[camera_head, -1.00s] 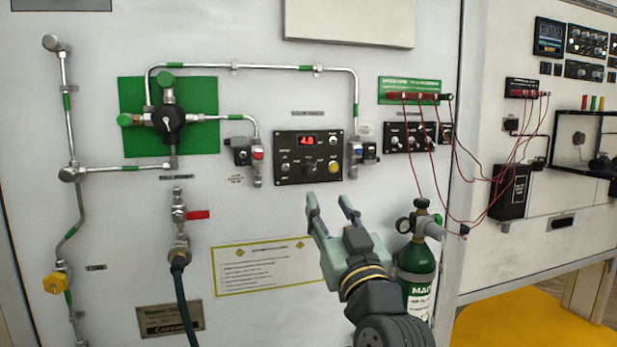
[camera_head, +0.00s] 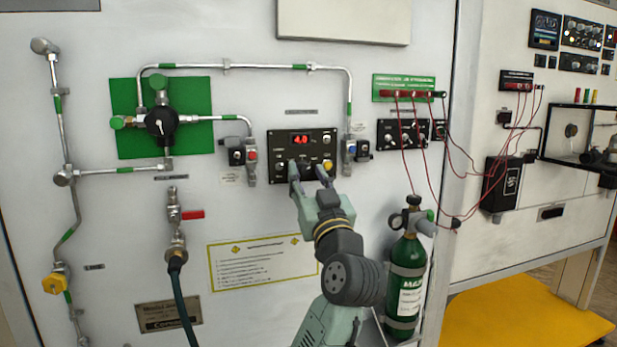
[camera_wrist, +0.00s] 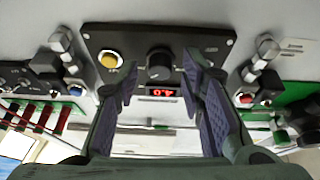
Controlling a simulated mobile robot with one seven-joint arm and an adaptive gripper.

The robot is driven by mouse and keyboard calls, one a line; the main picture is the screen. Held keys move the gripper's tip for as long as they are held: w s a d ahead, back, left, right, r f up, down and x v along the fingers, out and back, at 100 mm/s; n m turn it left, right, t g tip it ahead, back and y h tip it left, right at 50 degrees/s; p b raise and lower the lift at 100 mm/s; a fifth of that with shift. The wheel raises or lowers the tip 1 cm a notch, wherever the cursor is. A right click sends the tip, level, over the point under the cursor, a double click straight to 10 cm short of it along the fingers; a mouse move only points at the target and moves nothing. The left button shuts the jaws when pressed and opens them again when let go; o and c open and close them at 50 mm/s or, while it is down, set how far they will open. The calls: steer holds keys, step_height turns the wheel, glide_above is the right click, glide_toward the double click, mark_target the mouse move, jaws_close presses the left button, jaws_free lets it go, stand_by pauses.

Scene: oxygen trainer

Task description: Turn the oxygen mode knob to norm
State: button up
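The black oxygen control panel (camera_head: 303,140) is on the white wall, with a lit red display (camera_head: 300,139) reading about 4.0. In the wrist view the panel appears upside down, and its dark round knob (camera_wrist: 159,64) shows between my fingertips. My gripper (camera_head: 309,174) is open and empty, pointing at the lower part of the panel; it also shows in the wrist view (camera_wrist: 160,78). One finger is on each side of the knob, with gaps visible. Contact cannot be seen. In the head view the fingers partly hide the knob area. The pointer setting is too small to read.
A yellow button (camera_wrist: 110,60) sits beside the knob, close to one fingertip. Valve fittings (camera_head: 249,155) and (camera_head: 350,150) flank the panel. A green cylinder (camera_head: 407,280) stands near my arm at right.

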jaws_close()
steer(key=shift+n, duration=0.3)
steer(key=n+y+b, duration=0.1)
steer(key=n+b, duration=0.1)
steer(key=n, duration=0.1)
steer(key=n+g+y+b, duration=0.1)
steer(key=shift+d+f+n+y, duration=0.2)
steer(key=shift+d+n+y, duration=0.1)
steer(key=n+g+y+b, duration=0.1)
steer(key=n, duration=0.2)
steer(key=n+g+y+b, duration=0.1)
steer(key=n, duration=0.2)
steer(key=n+g+b, duration=0.1)
steer(key=n+b, duration=0.1)
steer(key=shift+w+d+r+n+y, duration=0.1)
steer(key=shift+r+n+y, duration=0.15)
steer(key=shift+n+y, duration=0.15)
steer(key=n+g, duration=0.1)
steer(key=n, duration=0.2)
steer(key=shift+r, duration=0.2)
steer(key=n+g, duration=0.2)
steer(key=n, duration=0.2)
steer(key=shift+r, duration=0.2)
steer(key=n+g+p, duration=0.1)
steer(key=n, duration=0.2)
steer(key=shift+r, duration=0.15)
steer(key=shift+n+g+h+p, duration=0.3)
steer(key=shift+n+h+p, duration=0.3)
steer(key=shift+n, duration=0.6)
